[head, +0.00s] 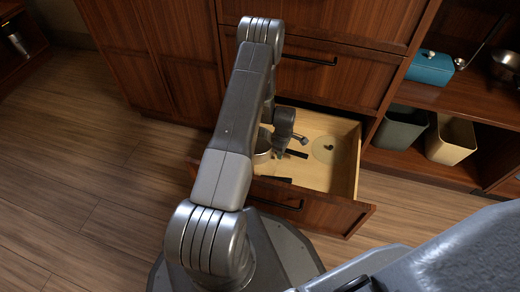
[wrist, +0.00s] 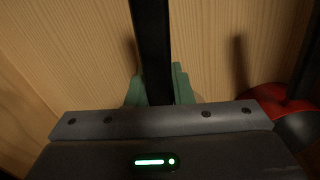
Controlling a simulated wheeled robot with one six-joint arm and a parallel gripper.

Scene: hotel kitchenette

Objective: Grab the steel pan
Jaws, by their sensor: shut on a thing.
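The steel pan (head: 262,146) is at the open wooden drawer (head: 345,175) in the head view, partly hidden by my arm. A dark handle (head: 297,153) shows on the other side of my gripper (head: 280,152), in line with the pan. In the wrist view the green finger pads of my gripper (wrist: 158,90) are shut on a black handle (wrist: 150,45), which runs up between them. The pan's body is not in the wrist view. I cannot tell whether the pan touches the drawer floor.
A pale round thing (head: 325,149) lies in the drawer's right part. A red thing (wrist: 268,95) is beside my gripper in the wrist view. Two bins (head: 450,138) and a teal box (head: 430,68) stand on shelves at right. The left floor is clear.

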